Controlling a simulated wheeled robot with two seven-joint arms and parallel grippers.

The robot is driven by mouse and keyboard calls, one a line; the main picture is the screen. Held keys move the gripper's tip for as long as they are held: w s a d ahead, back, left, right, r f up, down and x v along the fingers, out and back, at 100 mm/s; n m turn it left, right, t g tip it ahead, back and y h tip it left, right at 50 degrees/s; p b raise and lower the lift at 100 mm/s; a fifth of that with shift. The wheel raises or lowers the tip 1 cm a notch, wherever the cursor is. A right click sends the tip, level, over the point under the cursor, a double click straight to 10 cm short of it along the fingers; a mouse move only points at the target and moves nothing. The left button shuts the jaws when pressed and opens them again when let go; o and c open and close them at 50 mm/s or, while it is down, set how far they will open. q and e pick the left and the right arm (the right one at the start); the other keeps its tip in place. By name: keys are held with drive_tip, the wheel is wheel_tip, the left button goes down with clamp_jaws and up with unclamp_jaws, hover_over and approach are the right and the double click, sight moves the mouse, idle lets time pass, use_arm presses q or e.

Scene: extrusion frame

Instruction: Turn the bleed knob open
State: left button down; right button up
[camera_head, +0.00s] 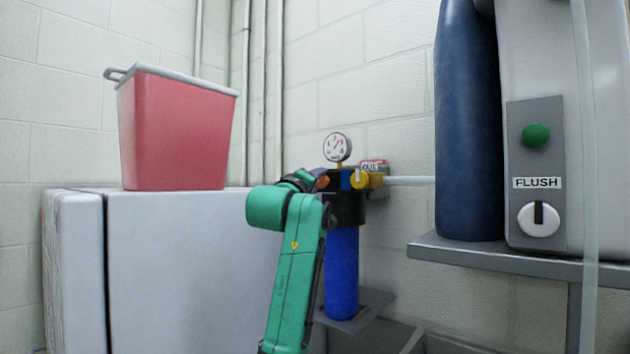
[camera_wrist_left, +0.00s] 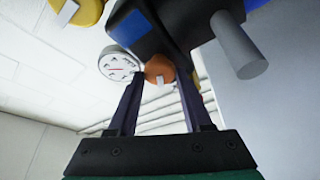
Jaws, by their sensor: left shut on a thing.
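The orange bleed knob (camera_wrist_left: 160,70) with a pale pointer tab sits on the side of the black filter head (camera_wrist_left: 185,22). In the head view the filter head (camera_head: 345,208) tops a blue filter housing (camera_head: 341,270), and only a bit of the orange knob (camera_head: 322,182) shows past my gripper. My left gripper (camera_wrist_left: 159,72) has its two fingers on either side of the knob and is shut on it. In the head view this gripper (camera_head: 314,180) reaches the filter head from the left. My right gripper is out of view.
A round gauge (camera_head: 337,147) stands on top, beside a yellow knob (camera_head: 360,179) and a pale pipe (camera_head: 410,181). A red bin (camera_head: 178,132) sits on a white cabinet (camera_head: 190,265) at left. A shelf (camera_head: 480,257) at right carries a dark blue cylinder (camera_head: 466,130) and the FLUSH unit (camera_head: 537,183).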

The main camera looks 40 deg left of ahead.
use_arm(q)
drive_tip(key=n, duration=0.1)
drive_tip(key=n+g+p, duration=0.1)
drive_tip(key=n, duration=0.1)
drive_tip(key=shift+r+n+g, duration=0.25)
drive_tip(key=shift+n+g, duration=0.05)
drive_tip(key=shift+n, duration=0.1)
drive_tip(key=shift+n+g+p, duration=0.4)
drive_tip(key=shift+n+p, duration=0.25)
drive_tip(key=shift+n, duration=0.65)
drive_tip(key=shift+f, duration=0.1)
drive_tip(key=shift+c, duration=1.7)
unclamp_jaws()
drive_tip(key=shift+w, duration=0.1)
